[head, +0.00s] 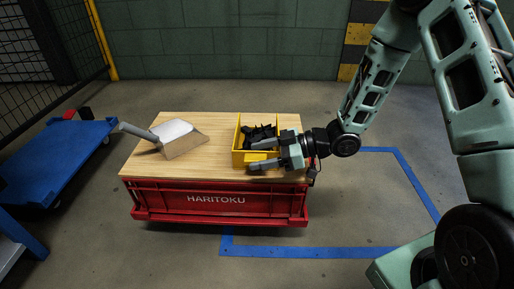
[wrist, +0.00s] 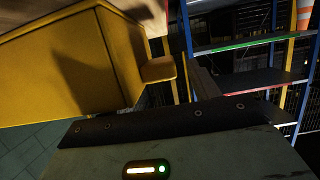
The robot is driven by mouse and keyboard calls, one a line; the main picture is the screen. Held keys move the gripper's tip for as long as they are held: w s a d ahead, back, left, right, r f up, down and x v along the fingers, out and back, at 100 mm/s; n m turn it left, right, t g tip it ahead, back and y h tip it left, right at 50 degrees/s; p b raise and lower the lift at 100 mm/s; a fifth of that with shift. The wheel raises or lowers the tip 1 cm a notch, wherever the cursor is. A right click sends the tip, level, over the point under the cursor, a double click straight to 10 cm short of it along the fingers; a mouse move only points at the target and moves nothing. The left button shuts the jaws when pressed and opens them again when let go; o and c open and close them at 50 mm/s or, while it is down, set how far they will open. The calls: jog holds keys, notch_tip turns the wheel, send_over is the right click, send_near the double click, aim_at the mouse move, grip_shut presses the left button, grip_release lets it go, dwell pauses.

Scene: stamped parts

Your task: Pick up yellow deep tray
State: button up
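The yellow deep tray (head: 237,158) stands on the wooden top of a red crate, right of its middle, with several black parts (head: 262,133) inside. My gripper (head: 262,154) reaches in from the right at the tray's front. Its two fingers look apart, one above the other in the picture, with a yellow ledge of the tray between them. I cannot tell whether either finger touches it. In the wrist view the tray's yellow wall (wrist: 60,65) fills the upper left, and its ledge (wrist: 158,70) sticks out toward the fingers.
A metal scoop (head: 180,138) with a grey handle lies on the wooden top (head: 185,171) left of the tray. The red crate (head: 217,200) is below. A blue cart (head: 55,160) stands at left. Blue tape (head: 300,251) marks the floor. A shelf rack (wrist: 250,45) shows in the wrist view.

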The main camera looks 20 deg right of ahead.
jog(key=c, duration=1)
grip_shut()
jog(key=shift+r, duration=0.1)
